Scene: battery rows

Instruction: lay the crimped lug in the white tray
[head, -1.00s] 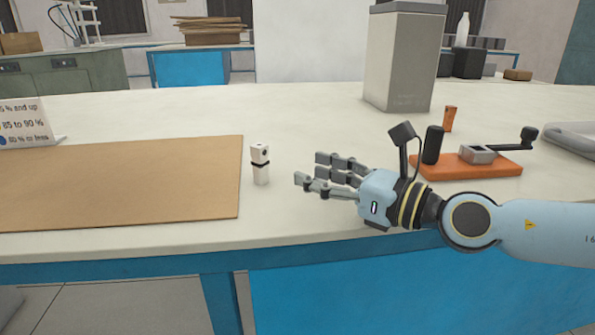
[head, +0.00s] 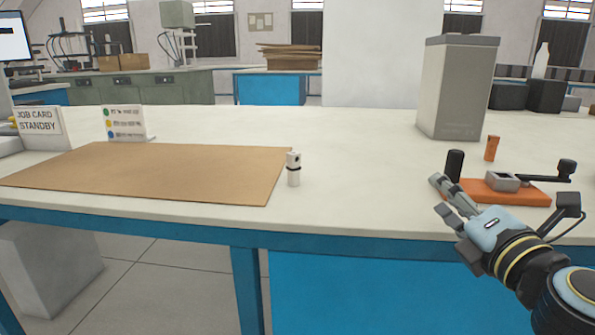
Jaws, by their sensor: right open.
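No crimped lug can be made out for certain. A bench press with an orange base (head: 527,197), a grey block (head: 503,182) and a black crank lever (head: 545,178) stands at the right of the bench. I cannot tell whether anything lies in its block. My right gripper (head: 444,197) is open, with no object visible between its fingers, at the bench's front edge, just left of and in front of the press. The white tray is not in view now. My left gripper is not in view.
A small white block with a black band (head: 294,170) stands beside the brown mat (head: 150,172). An orange piece (head: 492,148) stands behind the press, and a tall grey bin (head: 458,90) farther back. Small signs (head: 125,122) stand at left. The bench between block and press is clear.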

